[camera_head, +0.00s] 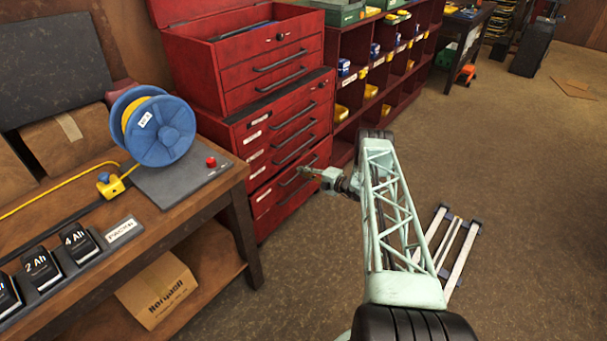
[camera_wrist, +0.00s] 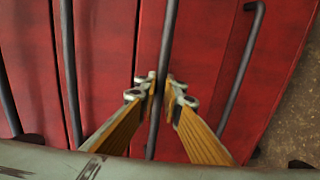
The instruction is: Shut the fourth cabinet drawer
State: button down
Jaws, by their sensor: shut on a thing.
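The red tool cabinet (camera_head: 290,140) stands beyond the workbench, with several labelled drawers and dark bar handles on its front. My gripper (camera_head: 304,171) is at the front of its lower part. In the wrist view, my gripper's two yellowish fingers (camera_wrist: 160,90) are closed around a dark drawer handle (camera_wrist: 167,38), one finger on each side. Another handle (camera_wrist: 240,70) lies to the right, towards the floor, on the lowest red front. More handles (camera_wrist: 68,60) lie to the left. How far the held drawer stands out is hard to tell.
A workbench (camera_head: 140,228) with a blue cable reel (camera_head: 165,133) stands left of the cabinet. Red shelves (camera_head: 352,130) with bins stand to its right. A pale metal frame (camera_head: 455,250) lies on the floor right of my arm. The floor farther right is mostly clear.

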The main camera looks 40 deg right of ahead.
jog(key=w, duration=0.1)
jog(key=w+b, duration=0.2)
jog(key=shift+a+r, duration=0.1)
jog(key=shift+a, duration=0.15)
jog(key=c, duration=2.8)
grip_release()
jog(key=shift+w, duration=0.1)
jog(key=shift+v, duration=6.05)
